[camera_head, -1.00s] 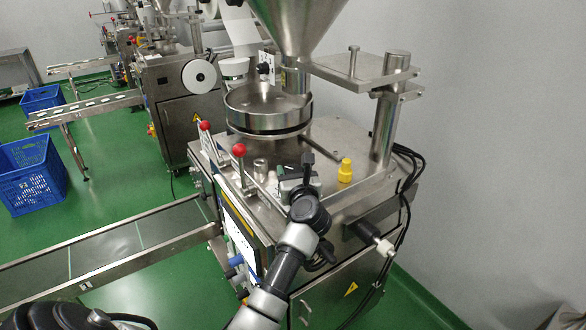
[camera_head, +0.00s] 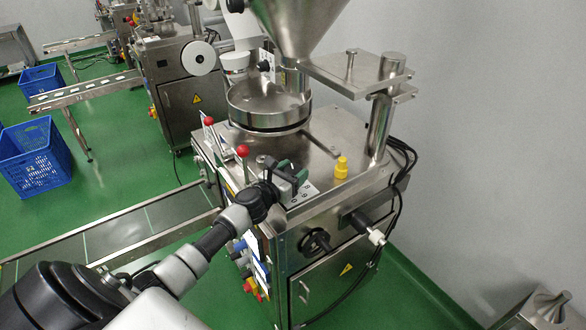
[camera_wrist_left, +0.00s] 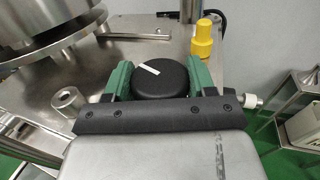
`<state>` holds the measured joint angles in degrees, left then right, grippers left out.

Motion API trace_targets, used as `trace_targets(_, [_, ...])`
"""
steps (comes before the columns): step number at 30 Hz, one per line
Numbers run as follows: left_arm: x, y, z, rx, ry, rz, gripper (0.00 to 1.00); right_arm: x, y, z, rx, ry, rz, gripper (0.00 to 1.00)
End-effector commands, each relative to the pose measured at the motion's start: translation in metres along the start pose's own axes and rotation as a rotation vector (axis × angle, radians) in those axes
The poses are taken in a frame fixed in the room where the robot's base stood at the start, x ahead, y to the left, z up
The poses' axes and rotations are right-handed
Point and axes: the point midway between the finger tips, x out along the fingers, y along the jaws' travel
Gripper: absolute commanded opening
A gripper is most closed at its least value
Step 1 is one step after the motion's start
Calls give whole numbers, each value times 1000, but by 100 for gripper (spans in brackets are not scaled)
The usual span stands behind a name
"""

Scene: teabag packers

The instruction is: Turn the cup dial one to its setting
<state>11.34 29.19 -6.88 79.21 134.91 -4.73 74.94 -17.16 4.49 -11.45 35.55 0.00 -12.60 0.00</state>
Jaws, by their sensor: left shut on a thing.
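The cup dial, a round black knob (camera_wrist_left: 162,82) with a white mark, sits between the green fingers of my left gripper (camera_wrist_left: 162,76) in the left wrist view. The white mark lies slantwise toward the upper left of the knob's top. My left gripper (camera_head: 291,178) is shut on the knob, above the steel machine top (camera_head: 322,142). In the head view the gripper hides most of the knob. A pale panel with dark marks shows beside the fingers. My right gripper is not in view.
A yellow fitting (camera_head: 341,167) stands right of the gripper. Two red-tipped levers (camera_head: 242,151) stand at its left. A round steel pan (camera_head: 268,103) under a hopper (camera_head: 297,25) is behind it. A conveyor (camera_head: 150,225) runs at the left.

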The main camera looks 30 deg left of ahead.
Motion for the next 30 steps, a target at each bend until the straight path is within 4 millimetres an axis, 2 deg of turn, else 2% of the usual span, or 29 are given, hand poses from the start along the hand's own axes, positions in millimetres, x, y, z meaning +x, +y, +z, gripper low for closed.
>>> trace_targets(8, [1, 2, -3, 4, -4, -258, 32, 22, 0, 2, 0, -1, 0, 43])
trace_targets(18, [1, 1, -4, 4, -7, -550, 32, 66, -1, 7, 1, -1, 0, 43])
trace_targets(24, [1, 0, -2, 2, -7, -673, 32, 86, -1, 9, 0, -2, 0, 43])
trace_targets(30, [1, -1, 0, 1, -6, -748, 32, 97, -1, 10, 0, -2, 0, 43])
